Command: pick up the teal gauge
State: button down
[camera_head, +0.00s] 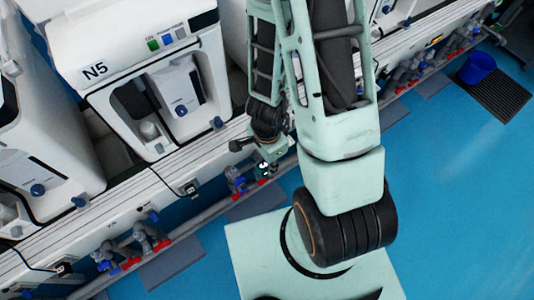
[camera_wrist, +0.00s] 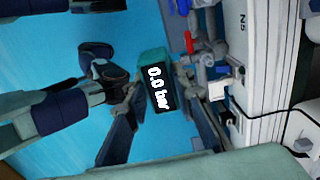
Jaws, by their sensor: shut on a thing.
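The teal gauge (camera_wrist: 153,60) is in the middle of the wrist view. In the head view my gripper (camera_head: 263,155) is small and partly hidden by my arm, beside the front edge of the bench. A small part of the gauge (camera_head: 264,167) shows there, above the pipe; what lies beneath it is hard to make out.
A white testline unit marked N5 (camera_head: 165,85) stands behind the bench edge. A grey pipe with red and blue valves (camera_head: 150,240) runs along the bench front. A blue bucket (camera_head: 477,68) stands at the far right. The blue floor (camera_head: 455,190) at right is clear.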

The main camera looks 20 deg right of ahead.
jog(key=shift+s+a+r+p, duration=0.1)
jog(key=shift+s+r+p, duration=0.2)
jog(key=shift+r+p, duration=0.2)
jog(key=s+p, duration=0.1)
jog(key=p, duration=0.2)
jog(key=s+p, duration=0.1)
jog(key=p, duration=0.2)
jog(key=shift+a+r, duration=0.2)
jog(key=shift+r, duration=0.1)
jog(key=shift+a+r, duration=0.1)
notch_tip(320, 180, up, 5)
jog(key=p, duration=0.4)
jog(key=shift+f, duration=0.25)
